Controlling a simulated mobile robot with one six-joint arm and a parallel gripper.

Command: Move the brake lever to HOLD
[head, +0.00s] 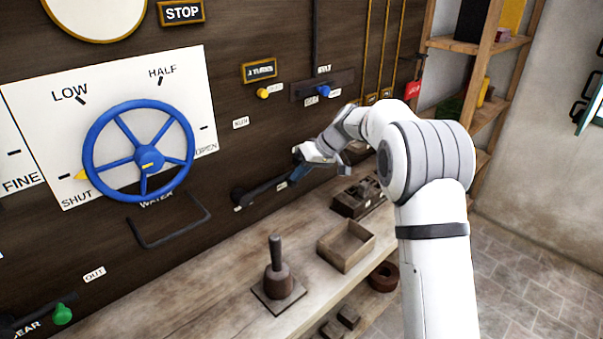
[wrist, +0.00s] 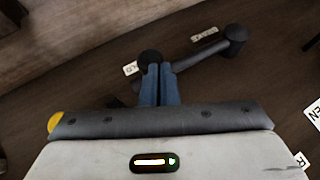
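The lever at my gripper is a dark bar (head: 262,190) on the wall panel, tilted up to the right from a round hub at its left end. In the wrist view the bar (wrist: 205,53) runs from its hub behind my fingers, with a dark round knob (wrist: 150,58) at the fingertips. My gripper (head: 295,174) is at the lever's right end. In the wrist view its blue fingers (wrist: 159,68) are together; contact with the lever is unclear.
A blue handwheel (head: 149,157) and a bent dark bar (head: 170,238) are to the left. Below is a wooden bench (head: 205,300) with an open box (head: 366,236) and a dark block with an upright handle (head: 278,285). A shelf (head: 485,100) stands at the right.

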